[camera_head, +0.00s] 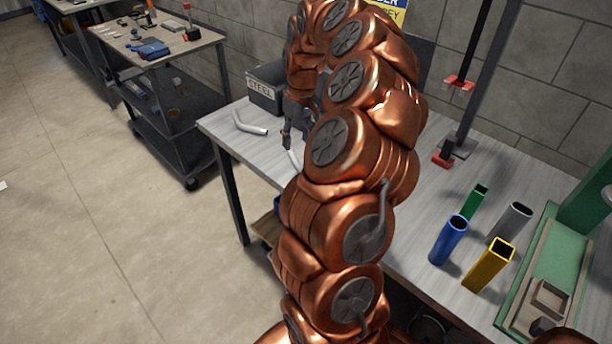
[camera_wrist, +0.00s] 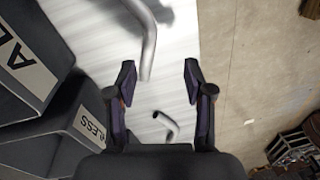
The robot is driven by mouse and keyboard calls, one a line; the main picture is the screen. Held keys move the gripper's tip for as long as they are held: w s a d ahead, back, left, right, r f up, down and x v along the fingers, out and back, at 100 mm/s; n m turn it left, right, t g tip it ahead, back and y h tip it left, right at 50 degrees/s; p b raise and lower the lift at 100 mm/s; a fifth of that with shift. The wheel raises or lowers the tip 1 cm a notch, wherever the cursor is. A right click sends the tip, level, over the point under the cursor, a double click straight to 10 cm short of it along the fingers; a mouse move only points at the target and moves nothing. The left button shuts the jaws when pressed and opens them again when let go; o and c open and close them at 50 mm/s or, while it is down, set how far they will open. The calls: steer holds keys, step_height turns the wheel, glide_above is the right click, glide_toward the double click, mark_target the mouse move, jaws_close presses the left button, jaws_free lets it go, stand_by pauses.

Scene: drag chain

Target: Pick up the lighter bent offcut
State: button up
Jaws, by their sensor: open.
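Two bent pale-grey offcuts lie on the table. One offcut (camera_head: 249,123) is near the table's left end; it seems to be the smaller-looking piece (camera_wrist: 168,125) low between the fingers in the wrist view. The other offcut (camera_head: 294,158) is mostly hidden behind my arm in the head view; in the wrist view this tube (camera_wrist: 149,42) runs down from the top edge, its end between my fingertips. I cannot tell by shade which is lighter. My gripper (camera_wrist: 159,72) is open and empty above the table; in the head view it (camera_head: 294,138) is partly hidden by my arm.
Upright blue (camera_head: 448,242), green (camera_head: 474,202), grey (camera_head: 511,222) and yellow (camera_head: 489,266) tubes stand to the right. A cart (camera_head: 160,50) stands left, beyond bare floor.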

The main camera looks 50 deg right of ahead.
mark_target(300, 164)
steer(key=shift+s+d+f, duration=0.15)
steer(key=shift+d+f, duration=0.35)
steer(key=shift+f, duration=0.1)
steer(key=shift+s+d+f, duration=0.15)
steer(key=shift+d+f, duration=0.3)
steer(key=shift+f, duration=0.1)
steer(key=shift+w+a+f+p, duration=0.1)
steer(key=shift+a+f+p, duration=0.15)
steer(key=shift+f, duration=0.9)
steer(key=shift+a+f+p, duration=0.2)
steer(key=shift+f+p, duration=0.2)
steer(key=shift+f, duration=0.7)
steer(key=shift+w+a+f+p, duration=0.1)
steer(key=shift+a+f+p, duration=0.15)
steer(key=shift+f, duration=0.9)
jaws_close()
